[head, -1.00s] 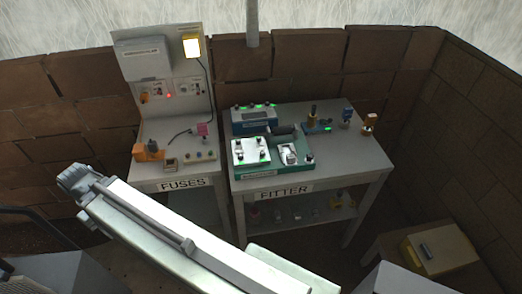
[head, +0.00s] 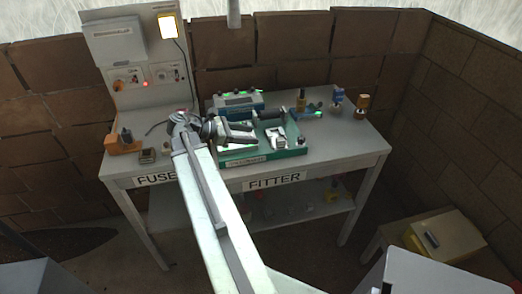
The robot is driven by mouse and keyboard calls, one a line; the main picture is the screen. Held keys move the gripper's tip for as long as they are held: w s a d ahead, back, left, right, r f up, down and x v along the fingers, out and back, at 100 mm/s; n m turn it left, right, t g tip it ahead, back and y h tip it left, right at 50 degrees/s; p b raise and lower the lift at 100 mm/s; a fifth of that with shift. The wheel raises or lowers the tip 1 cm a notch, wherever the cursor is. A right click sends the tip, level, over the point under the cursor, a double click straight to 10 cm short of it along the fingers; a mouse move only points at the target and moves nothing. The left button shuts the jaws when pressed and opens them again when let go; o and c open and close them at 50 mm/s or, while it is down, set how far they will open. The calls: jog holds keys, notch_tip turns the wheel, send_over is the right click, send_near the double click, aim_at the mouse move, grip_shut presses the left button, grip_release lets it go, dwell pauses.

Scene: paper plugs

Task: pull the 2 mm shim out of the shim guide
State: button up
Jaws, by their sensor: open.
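My gripper (head: 240,131) is at the end of my raised arm, in front of the FITTER bench in the head view, with its jaws open and pointing right. It overlaps the left part of a green base (head: 292,152) and hides much of the white plate (head: 238,150) there. A small silver block (head: 277,138) stands on the green base, right of my fingertips in the picture. I cannot tell which fixture is the shim guide. The 2 mm shim is too small to make out. I see nothing held in the jaws.
A blue box (head: 236,103) with green lights stands behind the green base. Several small tools stand at the bench's back right, including an orange-brown one (head: 362,103). The bench's right end is clear. The FUSES panel (head: 135,50) rises on the left.

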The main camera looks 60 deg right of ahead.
aim_at(277, 140)
jog(key=shift+m+g+y, duration=0.4)
jog(key=shift+g, duration=0.1)
jog(key=x, duration=0.3)
jog(key=s+x, duration=0.1)
jog(key=x, duration=0.1)
jog(key=shift+a+r+b, duration=0.25)
jog(key=shift+a+b, duration=0.05)
jog(key=b+x, duration=0.2)
jog(key=x, duration=0.4)
jog(key=shift+s+d+f+b, duration=0.15)
jog(key=shift+s+f+b, duration=0.05)
jog(key=shift+f+b, duration=0.15)
jog(key=shift+s+d, duration=0.35)
jog(key=shift+s, duration=0.05)
jog(key=shift+c, duration=0.3)
grip_shut()
